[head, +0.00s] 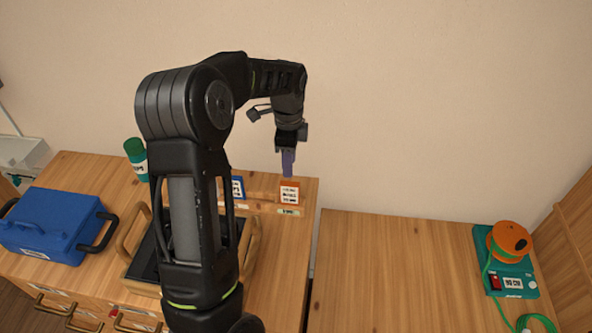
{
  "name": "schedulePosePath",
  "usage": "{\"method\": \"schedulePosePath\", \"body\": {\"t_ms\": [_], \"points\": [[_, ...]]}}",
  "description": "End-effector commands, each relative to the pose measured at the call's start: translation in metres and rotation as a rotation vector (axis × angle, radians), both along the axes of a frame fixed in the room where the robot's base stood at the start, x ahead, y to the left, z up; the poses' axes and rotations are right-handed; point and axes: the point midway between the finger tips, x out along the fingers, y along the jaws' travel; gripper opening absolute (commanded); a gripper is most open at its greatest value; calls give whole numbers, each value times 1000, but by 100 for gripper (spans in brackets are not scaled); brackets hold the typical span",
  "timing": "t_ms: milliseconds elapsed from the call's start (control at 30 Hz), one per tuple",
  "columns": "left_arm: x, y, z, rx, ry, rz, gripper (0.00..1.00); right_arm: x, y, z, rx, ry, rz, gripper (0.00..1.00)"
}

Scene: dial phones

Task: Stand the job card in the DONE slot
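A white card with an orange border and dark print (289,193) stands upright near the back right corner of the left wooden cabinet. A small green-marked label (288,211) is just in front of it; its text is too small to read. A blue-bordered card (237,187) stands to its left, partly hidden by my arm. My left gripper (288,172) points down right above the orange card, its purple fingers ending at about the card's top edge. One finger hides the other, so I cannot tell whether they touch or grip the card. My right gripper is out of view.
A blue toolbox (50,226) and green-capped bottle (136,158) stand at left. A dark tray with wooden handles (145,255) lies behind my arm. The right wooden surface (400,265) is mostly clear, with a teal device carrying an orange reel (510,238) at its right.

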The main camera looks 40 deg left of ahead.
Motion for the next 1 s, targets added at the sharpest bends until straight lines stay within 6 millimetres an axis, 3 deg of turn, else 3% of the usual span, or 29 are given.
{"method": "schedulePosePath", "body": {"t_ms": [200,333,467,567,667,800,900,1000], "points": [[0,-2,-3,-3,1,3,38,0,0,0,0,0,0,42],[3,-19,-23,-23,-2,33,38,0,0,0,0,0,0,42],[4,-59,-69,-71,-7,114,38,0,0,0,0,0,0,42],[-4,-107,-119,-129,-5,227,38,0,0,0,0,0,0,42],[-29,-168,-174,-198,17,386,38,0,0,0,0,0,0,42],[-93,-253,-238,-281,78,678,38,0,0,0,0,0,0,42],[-148,-298,-264,-308,131,893,38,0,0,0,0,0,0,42],[-193,-323,-275,-313,168,1065,38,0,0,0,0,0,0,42]]}}
